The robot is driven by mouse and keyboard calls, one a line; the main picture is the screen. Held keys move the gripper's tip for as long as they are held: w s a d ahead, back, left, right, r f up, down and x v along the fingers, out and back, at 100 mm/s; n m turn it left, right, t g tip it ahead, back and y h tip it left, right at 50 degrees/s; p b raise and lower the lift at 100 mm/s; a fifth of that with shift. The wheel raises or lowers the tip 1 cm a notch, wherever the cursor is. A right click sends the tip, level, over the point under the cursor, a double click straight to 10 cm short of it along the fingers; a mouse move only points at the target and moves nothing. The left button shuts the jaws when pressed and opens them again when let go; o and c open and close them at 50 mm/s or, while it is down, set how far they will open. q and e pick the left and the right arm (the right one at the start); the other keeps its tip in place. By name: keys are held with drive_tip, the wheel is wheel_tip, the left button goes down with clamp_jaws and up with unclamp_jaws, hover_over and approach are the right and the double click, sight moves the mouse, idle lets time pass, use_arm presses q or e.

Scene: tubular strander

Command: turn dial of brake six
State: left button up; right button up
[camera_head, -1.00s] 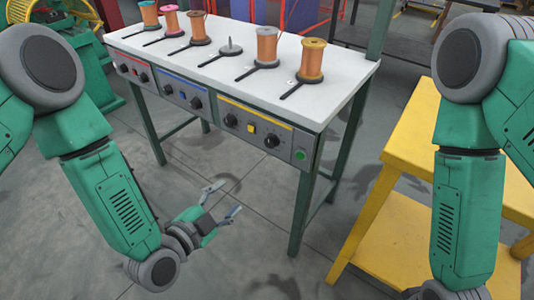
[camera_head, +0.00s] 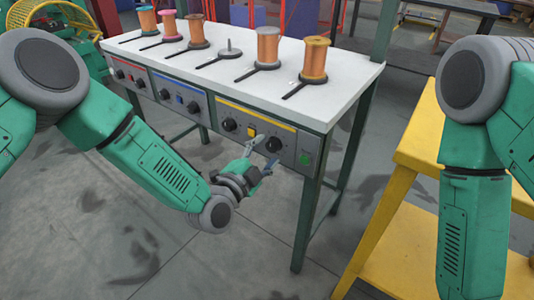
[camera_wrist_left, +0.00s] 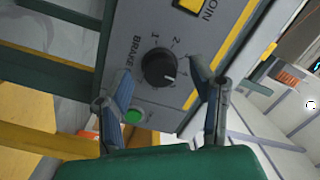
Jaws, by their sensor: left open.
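The rightmost black dial (camera_head: 273,145) sits on the yellow-striped panel on the front of the white-topped table. In the left wrist view the dial (camera_wrist_left: 158,66) shows a white mark, a "BRAKE" label and numbers around it; the brake's own number is not readable. My left gripper (camera_head: 264,153) is open in front of the panel, close to this dial. In the wrist view its two fingers lie either side of the dial with gaps, and I cannot tell contact. My right gripper is out of view; only its arm shows.
A green button (camera_head: 305,159) is right of the dial, and a yellow button (camera_head: 251,132) and another dial (camera_head: 229,124) are left of it. Several spools stand on the white tabletop (camera_head: 330,90). A yellow table (camera_head: 425,150) stands at right. Grey floor is clear below.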

use_arm(q)
drive_tip(key=shift+w+d, duration=0.5)
drive_tip(key=shift+d, duration=0.35)
drive_tip(key=shift+a, duration=0.55)
drive_tip(key=c, duration=1.1)
drive_tip(key=shift+d, duration=0.1)
drive_tip(key=shift+c, duration=0.2)
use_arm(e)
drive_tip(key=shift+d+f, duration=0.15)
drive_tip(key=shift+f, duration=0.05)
